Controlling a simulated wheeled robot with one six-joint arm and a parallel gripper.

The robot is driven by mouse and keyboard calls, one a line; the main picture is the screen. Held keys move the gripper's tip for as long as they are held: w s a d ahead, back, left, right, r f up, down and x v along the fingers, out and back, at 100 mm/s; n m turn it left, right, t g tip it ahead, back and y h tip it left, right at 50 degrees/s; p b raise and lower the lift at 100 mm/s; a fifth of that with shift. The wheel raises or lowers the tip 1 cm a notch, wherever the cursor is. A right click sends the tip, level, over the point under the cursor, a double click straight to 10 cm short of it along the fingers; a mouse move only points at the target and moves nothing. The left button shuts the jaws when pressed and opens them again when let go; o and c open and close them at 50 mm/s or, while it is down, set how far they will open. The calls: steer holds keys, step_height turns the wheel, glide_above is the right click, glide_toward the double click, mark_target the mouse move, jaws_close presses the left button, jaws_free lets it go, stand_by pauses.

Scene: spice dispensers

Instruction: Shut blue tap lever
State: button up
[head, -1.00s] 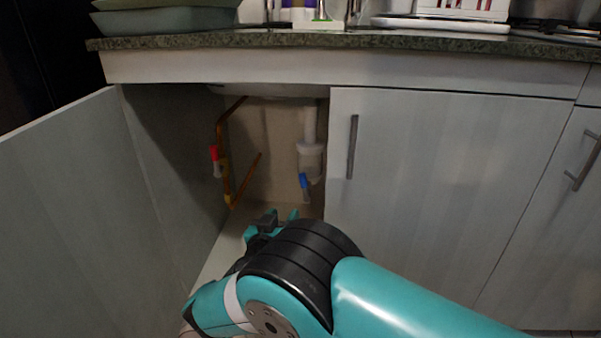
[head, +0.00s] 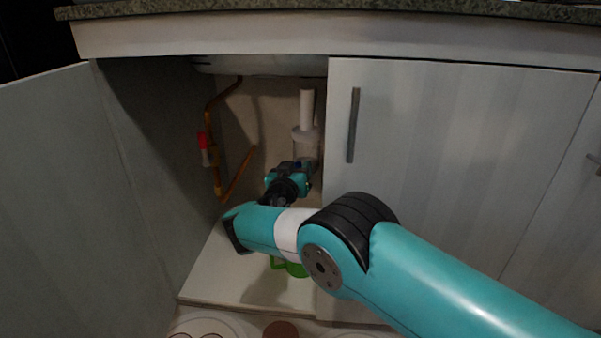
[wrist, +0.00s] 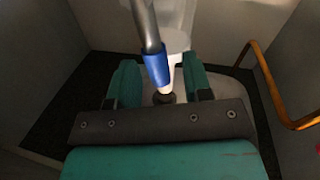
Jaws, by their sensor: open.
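The blue tap lever (wrist: 156,68) shows in the wrist view, with a grey metal part above it and a white end below. It lies between the two teal fingers of my gripper (wrist: 160,85). The fingers are apart, and I see a gap on each side of the lever. In the head view my gripper (head: 292,172) is inside the open cupboard by the white drain pipe (head: 307,108). There the gripper and wrist hide the blue lever.
A red-handled tap (head: 203,141) on copper piping is at the cupboard's left. The left door (head: 85,190) stands open; the right door (head: 440,170) is shut. A green object (head: 292,268) is on the cupboard floor, partly behind my arm.

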steer(key=shift+b+x, duration=0.5)
steer(key=shift+x, duration=1)
jaws_close()
